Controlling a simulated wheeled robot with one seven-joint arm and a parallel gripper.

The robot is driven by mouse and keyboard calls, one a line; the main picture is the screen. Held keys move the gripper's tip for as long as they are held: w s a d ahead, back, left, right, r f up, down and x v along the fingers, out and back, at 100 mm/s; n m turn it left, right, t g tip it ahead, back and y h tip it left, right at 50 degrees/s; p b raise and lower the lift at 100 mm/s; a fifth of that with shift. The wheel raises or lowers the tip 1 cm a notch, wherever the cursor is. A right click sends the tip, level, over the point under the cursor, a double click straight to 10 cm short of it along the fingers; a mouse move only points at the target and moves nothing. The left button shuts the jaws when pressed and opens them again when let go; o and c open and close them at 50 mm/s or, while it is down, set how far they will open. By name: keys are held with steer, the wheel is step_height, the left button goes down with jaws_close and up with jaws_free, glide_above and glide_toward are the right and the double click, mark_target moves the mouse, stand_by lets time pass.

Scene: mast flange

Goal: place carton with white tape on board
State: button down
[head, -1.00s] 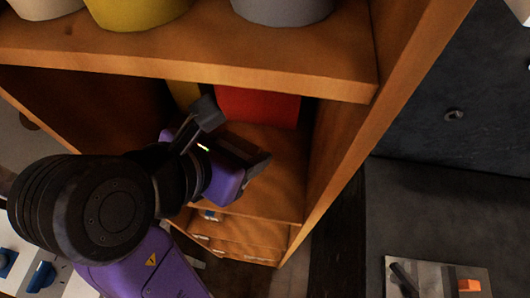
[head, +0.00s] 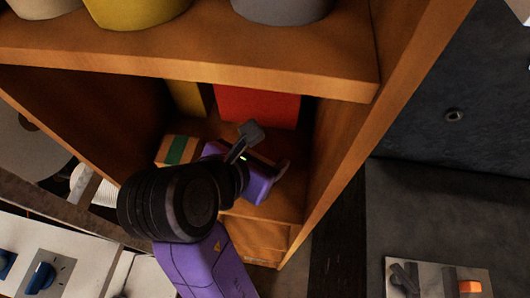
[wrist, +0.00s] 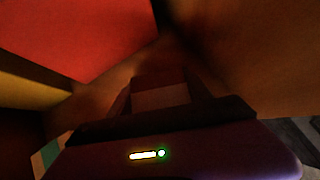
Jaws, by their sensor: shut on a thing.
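My gripper (head: 267,150) is inside the lower shelf compartment, towards its right side, in the head view. In the wrist view its fingers (wrist: 162,92) are shut on a small brown carton (wrist: 158,76) with a paler band across it, which looks like the white tape in the dim light. In the head view I cannot make out the held carton behind the gripper.
A carton with green tape (head: 178,150) stands left of my gripper. A red box (head: 257,106) and a yellow box (head: 188,97) stand behind. The shelf's right side panel (head: 345,150) is close to my gripper. Pots (head: 135,8) stand on the upper shelf.

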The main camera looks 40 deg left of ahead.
steer(key=shift+w, duration=0.1)
steer(key=shift+f, duration=0.1)
steer(key=shift+c, duration=2.2)
jaws_free()
steer(key=shift+f, duration=0.1)
steer(key=shift+v, duration=6.1)
